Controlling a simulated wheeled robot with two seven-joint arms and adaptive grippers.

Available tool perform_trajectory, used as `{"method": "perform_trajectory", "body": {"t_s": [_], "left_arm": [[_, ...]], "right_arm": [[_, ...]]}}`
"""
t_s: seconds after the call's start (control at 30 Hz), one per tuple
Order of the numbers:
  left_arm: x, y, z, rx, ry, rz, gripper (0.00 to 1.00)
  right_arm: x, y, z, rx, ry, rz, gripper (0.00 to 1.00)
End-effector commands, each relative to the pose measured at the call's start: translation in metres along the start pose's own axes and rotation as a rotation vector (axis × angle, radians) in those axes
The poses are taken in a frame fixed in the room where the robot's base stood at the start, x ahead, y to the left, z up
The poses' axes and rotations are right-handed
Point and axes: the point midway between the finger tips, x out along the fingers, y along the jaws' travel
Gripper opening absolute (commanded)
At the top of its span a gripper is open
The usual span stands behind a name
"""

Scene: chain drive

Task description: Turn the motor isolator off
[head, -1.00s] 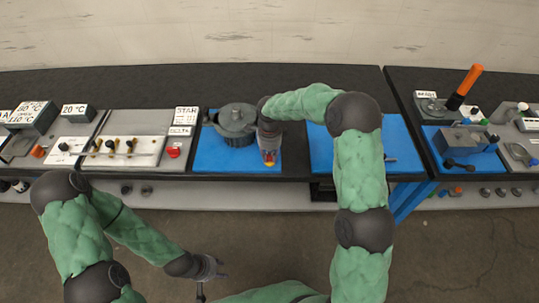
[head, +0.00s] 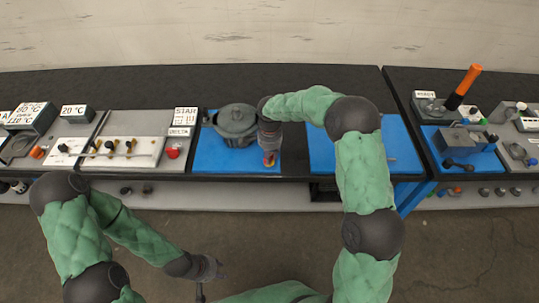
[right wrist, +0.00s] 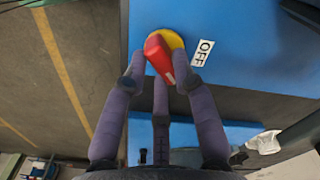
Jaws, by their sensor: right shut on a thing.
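The motor isolator has a red handle (right wrist: 160,58) on a yellow disc (right wrist: 172,40), set on a blue surface. A white OFF label (right wrist: 202,53) sits to the right of the disc in the right wrist view. The handle slants from the disc down and slightly right there, not pointing at the label. My right gripper (right wrist: 160,80) is shut on the red handle, with fingers on both sides of it. In the head view the isolator (head: 269,160) shows just below my right gripper (head: 269,148). My left gripper (head: 208,283) hangs low in front of the bench; its finger opening is unclear.
A dark grey lidded pot-like housing (head: 237,122) stands on the blue panel just left of my right gripper. A panel with a red button (head: 173,153) and START label (head: 186,112) lies further left. An orange-handled lever (head: 463,86) stands at the right. The floor in front is clear.

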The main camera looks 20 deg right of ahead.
Motion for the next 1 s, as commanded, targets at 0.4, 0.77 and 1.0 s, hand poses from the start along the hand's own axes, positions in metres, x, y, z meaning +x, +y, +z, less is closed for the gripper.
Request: {"method": "perform_trajectory", "body": {"t_s": [0.4, 0.77, 1.0], "left_arm": [[-0.006, 0.002, 0.000, 0.000, 0.000, 0.000, 0.40], [-0.011, 0.004, 0.000, 0.000, 0.000, 0.000, 0.40], [-0.013, 0.005, 0.001, 0.000, 0.000, 0.000, 0.40]], "right_arm": [[-0.001, -0.001, -0.002, -0.395, 0.000, -0.001, 0.00], [-0.001, -0.002, -0.003, -0.681, 0.000, -0.001, 0.00], [-0.001, -0.002, -0.004, -0.794, 0.001, -0.001, 0.00]]}}
